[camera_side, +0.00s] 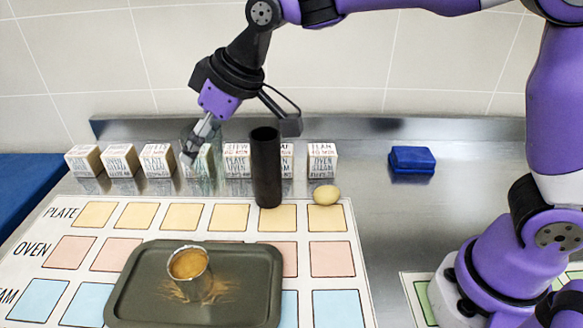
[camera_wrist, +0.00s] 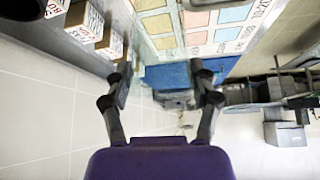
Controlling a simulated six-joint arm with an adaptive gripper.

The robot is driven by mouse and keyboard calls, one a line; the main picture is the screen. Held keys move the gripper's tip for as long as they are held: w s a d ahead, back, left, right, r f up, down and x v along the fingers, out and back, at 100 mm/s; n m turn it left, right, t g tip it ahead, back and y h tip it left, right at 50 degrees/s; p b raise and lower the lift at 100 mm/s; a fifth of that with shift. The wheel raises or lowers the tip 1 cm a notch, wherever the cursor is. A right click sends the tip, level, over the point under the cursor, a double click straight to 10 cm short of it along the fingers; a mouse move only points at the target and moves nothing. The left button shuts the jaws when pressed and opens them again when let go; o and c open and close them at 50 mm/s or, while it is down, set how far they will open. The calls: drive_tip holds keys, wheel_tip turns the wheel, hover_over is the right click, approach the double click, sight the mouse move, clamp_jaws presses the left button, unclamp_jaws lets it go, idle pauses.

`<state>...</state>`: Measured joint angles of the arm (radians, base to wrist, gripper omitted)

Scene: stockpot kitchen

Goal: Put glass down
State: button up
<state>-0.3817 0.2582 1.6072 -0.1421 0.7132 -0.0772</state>
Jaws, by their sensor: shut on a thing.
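A clear glass (camera_side: 204,174) stands out faintly in the side view, in front of the row of lettered blocks at the back of the counter. My gripper (camera_side: 193,152) reaches down to it from above and is shut on it. The glass looks roughly upright; I cannot tell whether its base touches the counter. In the wrist view my gripper (camera_wrist: 162,86) shows its two dark fingers spread apart, with the clear glass hard to make out between them.
Lettered blocks (camera_side: 120,160) line the back. A black cylinder (camera_side: 266,168) stands right of my gripper, with an egg (camera_side: 327,194) beside it. A tray (camera_side: 128,290) holds a brown-filled cup (camera_side: 190,266) on the grid mat (camera_side: 200,232). A blue block (camera_side: 412,159) lies right, with clear counter around it.

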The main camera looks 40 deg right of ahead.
drive_tip(key=s+d+f+m+g+h, duration=0.2)
drive_tip(key=s+d+m+g+h, duration=0.2)
drive_tip(key=s+d+m+h, duration=1)
drive_tip(key=shift+s+d+f+m+y, duration=0.1)
drive_tip(key=shift+d+f+m+y, duration=0.6)
drive_tip(key=shift+d+f+m, duration=1.5)
drive_tip(key=shift+d+f+m+y, duration=0.7)
drive_tip(key=shift+d+f, duration=0.55)
drive_tip(key=shift+d, duration=2)
drive_tip(key=shift+s+d+f+m+y, duration=0.1)
drive_tip(key=shift+d+f+m+y, duration=0.6)
drive_tip(key=shift+d+f+m, duration=1.5)
drive_tip(key=shift+d+r+n, duration=0.3)
drive_tip(key=shift+d+n, duration=0.25)
drive_tip(key=shift+n, duration=0.25)
drive_tip(key=o, duration=1.3)
